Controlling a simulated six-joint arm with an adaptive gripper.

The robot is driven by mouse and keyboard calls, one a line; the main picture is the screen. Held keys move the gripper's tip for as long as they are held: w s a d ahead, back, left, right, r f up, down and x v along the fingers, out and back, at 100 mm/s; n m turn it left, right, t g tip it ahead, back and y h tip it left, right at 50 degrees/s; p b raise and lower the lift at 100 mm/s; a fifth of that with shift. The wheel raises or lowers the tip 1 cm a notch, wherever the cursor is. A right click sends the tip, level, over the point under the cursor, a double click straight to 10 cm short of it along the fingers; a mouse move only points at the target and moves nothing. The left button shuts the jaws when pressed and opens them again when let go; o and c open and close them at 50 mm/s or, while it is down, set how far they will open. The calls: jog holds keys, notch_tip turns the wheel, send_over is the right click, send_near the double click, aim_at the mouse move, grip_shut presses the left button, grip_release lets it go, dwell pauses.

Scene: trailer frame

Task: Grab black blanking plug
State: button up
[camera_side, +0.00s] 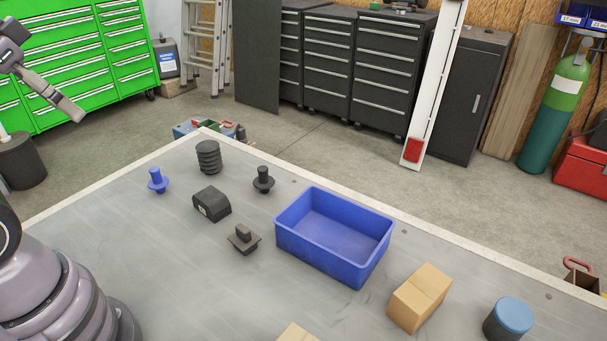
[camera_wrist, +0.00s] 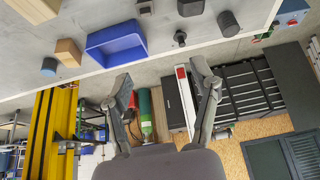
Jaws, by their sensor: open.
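The black blanking plug (camera_side: 263,180), a round flange with an upright stem, stands on the grey table left of the blue bin in the side view. It also shows small near the table's edge at the top of the wrist view (camera_wrist: 180,39). A blue plug (camera_side: 157,181) of similar shape stands farther left. A dark plug-like part with a squarish flange (camera_side: 243,239) sits nearer the camera. My gripper (camera_wrist: 162,72) is open and empty, its fingers wide apart and clear of the plug.
A black ribbed part (camera_side: 208,157) and a black block (camera_side: 211,204) stand near the plug. The empty blue bin (camera_side: 335,238) is to its right, then a cardboard box (camera_side: 419,298) and a blue-topped cylinder (camera_side: 507,320).

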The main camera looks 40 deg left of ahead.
jog(key=w+a+f+m+g+y, duration=0.2)
jog(key=w+a+f+m+y, duration=0.35)
jog(key=w, duration=0.25)
jog(key=w+a+f+m+g+y, duration=0.2)
jog(key=w+a+f+m+y, duration=0.2)
jog(key=w+m+y, duration=0.3)
jog(key=w+d+f+m+t, duration=0.45)
jog(key=w+f+m, duration=0.4)
jog(key=w, duration=0.25)
jog(key=m+t+h, duration=0.5)
jog(key=m, duration=0.3)
send_near(263, 178)
jog(key=x, duration=1.1)
jog(key=shift+w+a+f, duration=0.1)
jog(key=shift+a, duration=0.05)
jog(key=shift+c, duration=0.2)
grip_shut()
